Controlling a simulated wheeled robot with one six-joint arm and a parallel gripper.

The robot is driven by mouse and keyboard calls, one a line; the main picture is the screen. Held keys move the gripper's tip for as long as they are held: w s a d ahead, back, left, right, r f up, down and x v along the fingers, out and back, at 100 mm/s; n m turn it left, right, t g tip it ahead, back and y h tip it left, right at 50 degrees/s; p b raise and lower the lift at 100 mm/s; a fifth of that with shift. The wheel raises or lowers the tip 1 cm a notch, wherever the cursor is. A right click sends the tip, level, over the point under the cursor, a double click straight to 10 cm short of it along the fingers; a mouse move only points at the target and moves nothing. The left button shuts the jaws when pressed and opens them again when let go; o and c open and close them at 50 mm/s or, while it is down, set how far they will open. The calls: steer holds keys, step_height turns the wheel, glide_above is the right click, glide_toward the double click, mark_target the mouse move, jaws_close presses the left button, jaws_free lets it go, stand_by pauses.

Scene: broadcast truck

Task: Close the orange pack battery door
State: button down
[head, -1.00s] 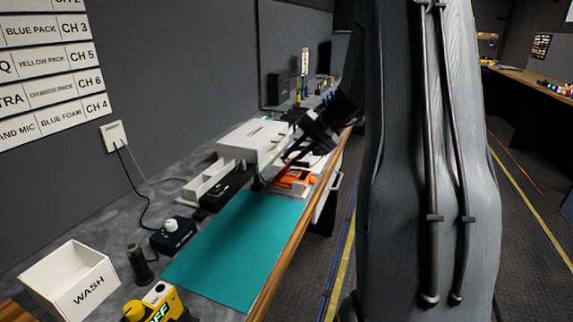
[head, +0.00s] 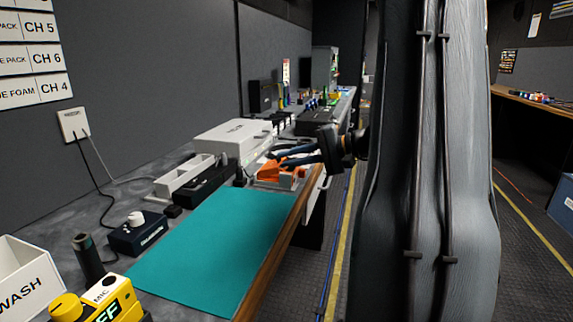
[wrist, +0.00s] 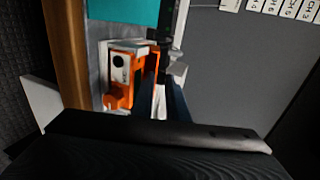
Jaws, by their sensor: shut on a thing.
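The orange pack (head: 275,174) sits in a pale holder past the far end of the teal mat. It also shows in the wrist view (wrist: 118,80), with a white face and a dark round spot. A narrow orange flap, which looks like its battery door (wrist: 153,62), stands along its right side there. My gripper (head: 270,157) reaches in from the right, its dark fingers level at the top of the pack. In the wrist view its fingers (wrist: 160,82) are shut at the flap. The fingertips and the door's exact angle are partly hidden.
The teal mat (head: 215,245) is clear. A white case (head: 235,138), a white tray (head: 183,178) and a black block (head: 207,183) stand left of the pack. A wooden edge (head: 270,265) borders the bench.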

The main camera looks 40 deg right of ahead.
steer(key=shift+s+f+b, duration=0.1)
steer(key=shift+f+b, duration=0.2)
steer(key=shift+b, duration=0.1)
steer(key=c, duration=1.8)
jaws_free()
